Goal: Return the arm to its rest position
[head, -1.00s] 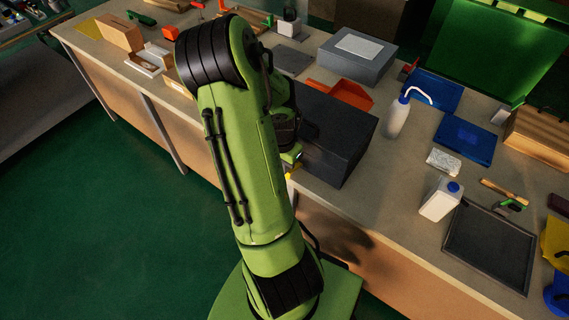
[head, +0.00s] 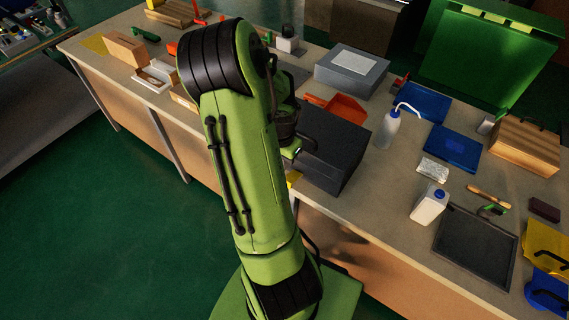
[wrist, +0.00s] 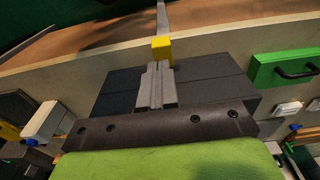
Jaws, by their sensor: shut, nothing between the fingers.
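My arm (head: 245,160) is bent in front of the bench in the head view, with its elbow up. It hides most of my gripper there. In the wrist view my gripper (wrist: 155,88) shows two grey fingers pressed together, with nothing held. Beyond their tips is a yellow block (wrist: 162,47) near the bench edge; I cannot tell whether the tips touch it. A dark grey box (wrist: 225,85) lies behind the fingers. In the head view the dark box (head: 335,145) stands at the bench's front edge, close beside my wrist.
The bench (head: 395,205) holds a white squeeze bottle (head: 388,130), a white jug (head: 429,205), a dark tray (head: 477,246), blue trays (head: 452,147), a red-orange bin (head: 340,108) and a grey case (head: 352,70). Green floor (head: 90,220) at left is clear.

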